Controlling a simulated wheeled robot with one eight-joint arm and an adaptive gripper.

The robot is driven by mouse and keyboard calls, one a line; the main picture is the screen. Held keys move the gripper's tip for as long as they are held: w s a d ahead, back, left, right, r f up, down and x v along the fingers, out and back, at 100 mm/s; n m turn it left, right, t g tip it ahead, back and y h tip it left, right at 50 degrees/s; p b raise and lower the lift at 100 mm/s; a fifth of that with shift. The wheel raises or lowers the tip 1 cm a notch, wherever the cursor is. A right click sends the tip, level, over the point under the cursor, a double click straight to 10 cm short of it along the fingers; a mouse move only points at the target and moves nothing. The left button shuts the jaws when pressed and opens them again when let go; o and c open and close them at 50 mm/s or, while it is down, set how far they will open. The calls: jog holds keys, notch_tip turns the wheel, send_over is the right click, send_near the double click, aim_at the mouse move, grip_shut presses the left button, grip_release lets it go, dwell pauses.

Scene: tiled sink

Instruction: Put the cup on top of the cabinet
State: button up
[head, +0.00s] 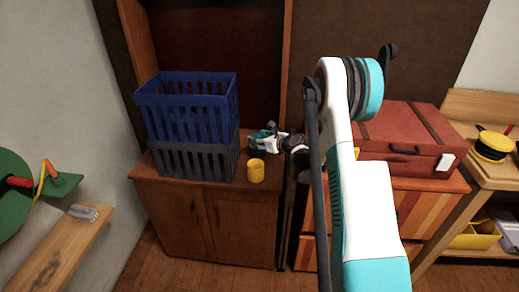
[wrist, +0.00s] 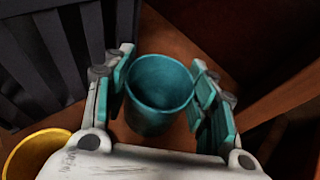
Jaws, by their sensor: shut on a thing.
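A teal cup (wrist: 158,110) sits upright between the fingers of my gripper (wrist: 164,88) in the wrist view, with its open mouth facing the camera. The fingers are shut on its sides. In the head view my gripper (head: 266,139) is over the back right part of the wooden cabinet (head: 205,212), and the cup is mostly hidden there. The cabinet's brown top lies below the cup. I cannot tell whether the cup touches it. A yellow cup (head: 256,171) stands on the cabinet's front edge area, and its rim shows in the wrist view (wrist: 38,146).
A blue crate (head: 187,105) on a dark grey crate (head: 195,160) fills the cabinet's left side, close to my gripper. A red suitcase (head: 408,140) lies to the right. A wooden shelf (head: 60,245) is at the lower left.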

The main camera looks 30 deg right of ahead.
jog(key=shift+f+b, duration=0.65)
jog(key=shift+f, duration=1.25)
jog(key=shift+f, duration=0.15)
jog(key=o, duration=0.9)
jog(key=shift+c, duration=0.2)
jog(key=shift+s+r, duration=0.15)
jog(key=shift+r, duration=0.1)
jog(key=p+v, duration=0.3)
jog(key=v, duration=0.8)
jog(key=shift+s+r, duration=0.15)
jog(key=shift+s, duration=0.15)
jog(key=shift+d, duration=0.1)
